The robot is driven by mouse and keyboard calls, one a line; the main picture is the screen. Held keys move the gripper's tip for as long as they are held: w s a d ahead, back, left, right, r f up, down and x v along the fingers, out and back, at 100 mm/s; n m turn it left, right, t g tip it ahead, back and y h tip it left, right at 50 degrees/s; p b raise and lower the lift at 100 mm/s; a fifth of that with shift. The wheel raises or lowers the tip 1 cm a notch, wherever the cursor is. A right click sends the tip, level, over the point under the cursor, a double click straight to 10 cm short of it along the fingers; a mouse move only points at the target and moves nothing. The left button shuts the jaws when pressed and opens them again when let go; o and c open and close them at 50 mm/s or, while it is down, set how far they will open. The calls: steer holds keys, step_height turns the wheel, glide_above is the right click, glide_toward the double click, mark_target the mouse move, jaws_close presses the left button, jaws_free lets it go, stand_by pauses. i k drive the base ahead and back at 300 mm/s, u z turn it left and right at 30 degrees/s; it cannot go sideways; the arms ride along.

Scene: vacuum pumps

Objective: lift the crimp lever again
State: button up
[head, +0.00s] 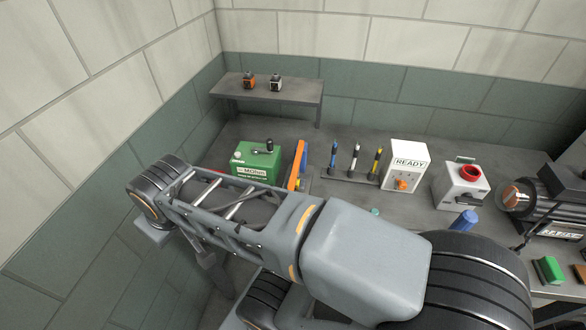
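An upright orange and blue piece (298,165) stands on the bench just behind my arm. It may be the crimp lever, but I cannot tell for sure. My arm crosses the middle of the head view from lower right to left. My gripper cannot be made out in this view, and neither can anything it may hold.
Right of a green box (256,160) with a crank stand several upright pen-like tools (354,160), a white READY box (405,165) with an orange knob, and a grey box (461,187) with a red ring. A raised shelf (300,92) holds two small blocks.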

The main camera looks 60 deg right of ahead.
mark_target(295, 173)
steer(key=z, duration=0.5)
steer(key=k, duration=1.25)
steer(key=z, duration=0.7)
steer(key=i, duration=0.6)
steer(key=u, duration=0.4)
